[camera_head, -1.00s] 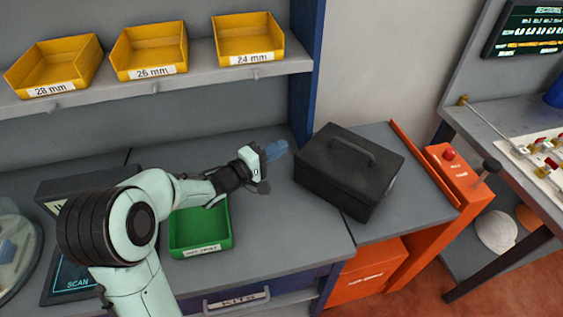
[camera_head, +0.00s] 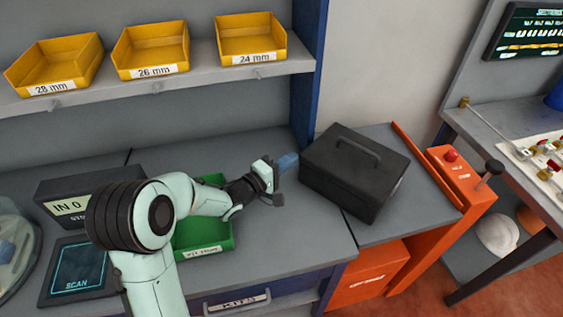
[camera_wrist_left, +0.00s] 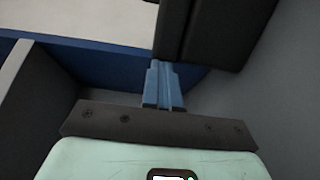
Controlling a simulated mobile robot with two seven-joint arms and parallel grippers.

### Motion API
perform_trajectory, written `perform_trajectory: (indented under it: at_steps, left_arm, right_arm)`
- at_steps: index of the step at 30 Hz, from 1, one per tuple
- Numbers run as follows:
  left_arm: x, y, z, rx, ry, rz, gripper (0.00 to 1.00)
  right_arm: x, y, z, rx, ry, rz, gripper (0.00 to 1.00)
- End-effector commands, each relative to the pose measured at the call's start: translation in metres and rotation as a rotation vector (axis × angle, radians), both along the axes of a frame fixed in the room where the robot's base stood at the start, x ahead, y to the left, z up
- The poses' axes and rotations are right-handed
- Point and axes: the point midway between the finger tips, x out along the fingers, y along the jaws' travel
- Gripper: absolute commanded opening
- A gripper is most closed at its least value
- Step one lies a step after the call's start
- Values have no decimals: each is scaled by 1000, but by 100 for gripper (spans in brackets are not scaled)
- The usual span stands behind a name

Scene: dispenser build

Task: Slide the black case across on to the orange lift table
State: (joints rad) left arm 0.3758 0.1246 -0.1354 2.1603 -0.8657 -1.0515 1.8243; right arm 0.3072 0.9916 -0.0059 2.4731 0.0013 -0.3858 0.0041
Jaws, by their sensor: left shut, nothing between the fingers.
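The black case (camera_head: 365,192) has a handle on its lid and sits upright across the seam between the grey worktop (camera_head: 290,225) and the grey top of the orange lift table (camera_head: 420,207). Its right part is over the lift table. My left gripper (camera_head: 288,161) is shut and empty, with its blue fingers at the case's left side; I cannot tell for certain whether they touch. In the left wrist view the shut fingers (camera_wrist_left: 164,84) point at the dark case (camera_wrist_left: 225,30) at the upper right. My right gripper is not in view.
An orange rail (camera_head: 427,165) edges the lift table's far right side, beside an orange control box (camera_head: 461,178) with a red button. A green bin (camera_head: 203,238) lies under my left arm. A blue shelf post (camera_head: 308,80) stands behind the case.

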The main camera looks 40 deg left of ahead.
Motion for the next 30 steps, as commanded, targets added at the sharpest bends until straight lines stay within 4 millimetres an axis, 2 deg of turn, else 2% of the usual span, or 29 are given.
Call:
perform_trajectory:
  at_steps: [1,6,9,30]
  left_arm:
    - [11,-29,0,-6,-8,-42,0]
    - [37,-70,-1,-5,-8,-43,0]
    - [48,-85,-1,-3,-7,-40,0]
    - [48,-78,1,-1,-6,-24,0]
  right_arm:
    - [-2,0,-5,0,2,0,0]
    - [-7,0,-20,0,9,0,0]
    - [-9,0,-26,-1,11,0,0]
    - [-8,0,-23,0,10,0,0]
